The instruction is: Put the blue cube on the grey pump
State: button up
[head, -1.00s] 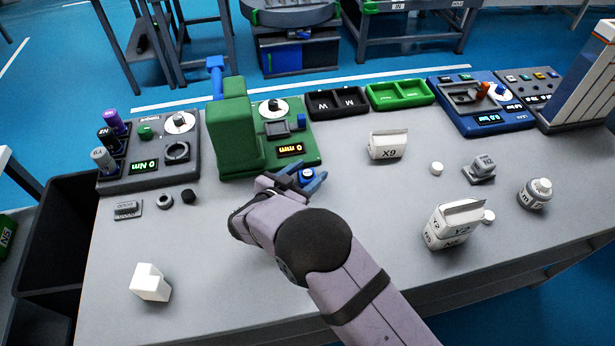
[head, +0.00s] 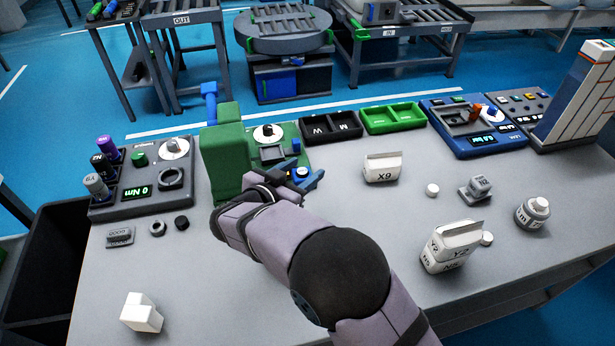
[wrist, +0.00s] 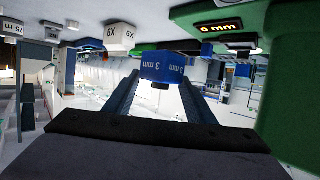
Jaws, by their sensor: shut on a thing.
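The blue cube (head: 301,172) is between the fingers of my gripper (head: 303,180), held in front of the green station, overlapping its display area in the head view. In the wrist view the cube (wrist: 165,68) shows "3 mm" on its faces, with my gripper's dark fingers (wrist: 163,95) shut on its two sides. No part is clearly marked as the grey pump. A small grey part on a base (head: 476,189) stands at the right, and a rounded grey part with a white top (head: 533,213) is further right; I cannot tell whether either is the pump.
The green station's tall block (head: 224,160) rises close to the left of my gripper. A white X9 carton (head: 382,168) and a Y2 carton (head: 450,247) stand to the right. A white block (head: 141,313) is at front left. The table's middle is mostly clear.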

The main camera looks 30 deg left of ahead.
jog(key=w+d+r+m+g+h, duration=0.15)
jog(key=w+d+m+h, duration=0.4)
jog(key=w+d, duration=1.3)
jog(key=w+d+r+m+g+h, duration=0.1)
jog(key=w+d+r, duration=0.1)
jog(key=d, duration=0.7)
jog(key=w+d+r+m+g+h, duration=0.1)
jog(key=w+d+r+h, duration=0.15)
jog(key=d, duration=0.75)
jog(key=w+d+r+m+g+h, duration=0.1)
jog(key=w+d+r, duration=0.15)
jog(key=d, duration=0.65)
jog(key=n+t+y, duration=0.4)
jog(key=y, duration=0.1)
send_over(482, 181)
jog(key=f, duration=0.2)
jog(key=shift+g, duration=0.25)
jog(key=shift+w+f+b, duration=0.1)
jog(key=shift+f+b, duration=0.8)
jog(key=shift+f, duration=4)
jog(key=shift+f, duration=0.2)
jog(key=o, duration=1.1)
jog(key=shift+r, duration=0.1)
